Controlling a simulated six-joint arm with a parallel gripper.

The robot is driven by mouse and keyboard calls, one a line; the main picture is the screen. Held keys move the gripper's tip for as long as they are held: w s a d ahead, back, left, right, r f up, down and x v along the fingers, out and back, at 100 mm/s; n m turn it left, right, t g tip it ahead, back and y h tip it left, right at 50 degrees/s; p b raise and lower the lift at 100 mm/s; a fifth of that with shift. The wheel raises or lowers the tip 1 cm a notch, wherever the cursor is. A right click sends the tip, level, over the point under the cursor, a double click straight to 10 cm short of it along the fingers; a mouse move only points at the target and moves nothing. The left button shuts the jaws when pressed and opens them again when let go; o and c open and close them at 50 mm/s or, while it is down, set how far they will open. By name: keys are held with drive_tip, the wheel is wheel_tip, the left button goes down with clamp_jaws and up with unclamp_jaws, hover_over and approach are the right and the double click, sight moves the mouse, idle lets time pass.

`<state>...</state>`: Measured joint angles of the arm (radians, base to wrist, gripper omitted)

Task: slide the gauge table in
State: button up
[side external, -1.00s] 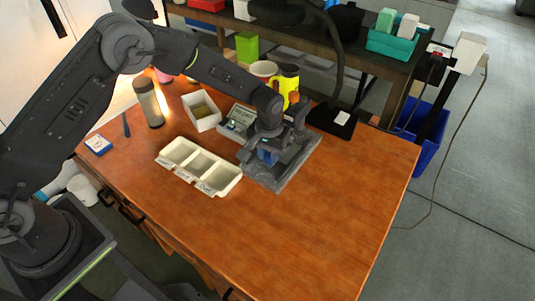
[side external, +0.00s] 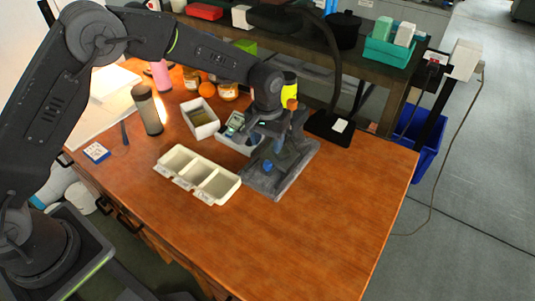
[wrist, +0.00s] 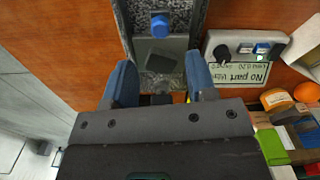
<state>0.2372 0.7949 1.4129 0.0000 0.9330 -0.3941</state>
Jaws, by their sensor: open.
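The gauge (side external: 292,178) is a speckled grey slab with raised sides on the wooden bench. A blue knob (side external: 267,167) stands on it towards the near end, and shows at the top of the wrist view (wrist: 159,24). A dark square plate (wrist: 160,52) lies between the knob and my gripper in the wrist view. I cannot tell how far in the table sits. My gripper (wrist: 161,82) is open and empty, its two blue fingers apart and clear of the knob. In the side view my wrist hides part of the gauge's far end.
A black pad (side external: 332,127) and a yellow object (side external: 289,85) are behind. The bench's right front is clear.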

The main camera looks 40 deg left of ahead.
sight(268, 163)
wheel_tip(268, 163, up, 6)
drive_tip(key=shift+c, duration=0.5)
drive_tip(key=shift+s+d, duration=0.1)
drive_tip(key=shift+c, duration=0.7)
drive_tip(key=shift+s+d+f+n+y, duration=0.1)
drive_tip(key=shift+s+d+n+y, duration=0.1)
drive_tip(key=shift+n+y, duration=0.15)
drive_tip(key=shift+c, duration=0.2)
drive_tip(key=s+d+n+t+y, duration=0.3)
drive_tip(key=s+d+n, duration=0.1)
drive_tip(key=n, duration=0.2)
drive_tip(key=shift+n+h, duration=0.25)
drive_tip(key=x, duration=1.4)
drive_tip(key=shift+w+a+f, duration=0.15)
drive_tip(key=shift+w+f, duration=0.1)
drive_tip(key=shift+w, duration=0.05)
